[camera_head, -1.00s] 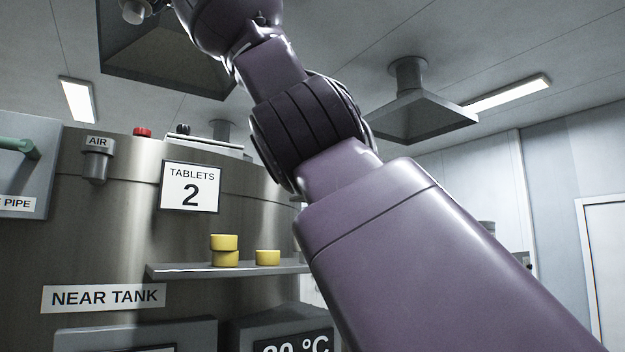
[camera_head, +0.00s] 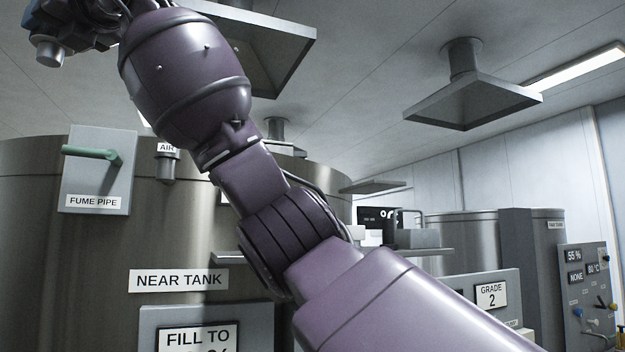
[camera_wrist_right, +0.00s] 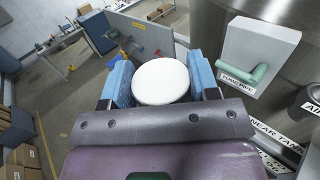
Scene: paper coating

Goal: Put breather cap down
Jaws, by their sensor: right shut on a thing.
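The breather cap (camera_wrist_right: 160,82) is a round white disc between the blue fingers of my right gripper (camera_wrist_right: 160,88) in the right wrist view. The gripper is shut on it. In the head view my right gripper (camera_head: 75,30) is at the top left, partly cut off, with the cap (camera_head: 49,54) showing as a small grey cylinder. It is held in the air, above and left of the near tank (camera_head: 40,235). The left gripper is not in view.
A fume pipe box (camera_head: 100,170) with a green handle and a grey AIR fitting (camera_head: 168,168) are on the near tank. My right arm hides much of the tank and its shelf (camera_head: 228,258). A control panel (camera_head: 588,290) stands at the right. Extractor hoods (camera_head: 470,100) hang overhead.

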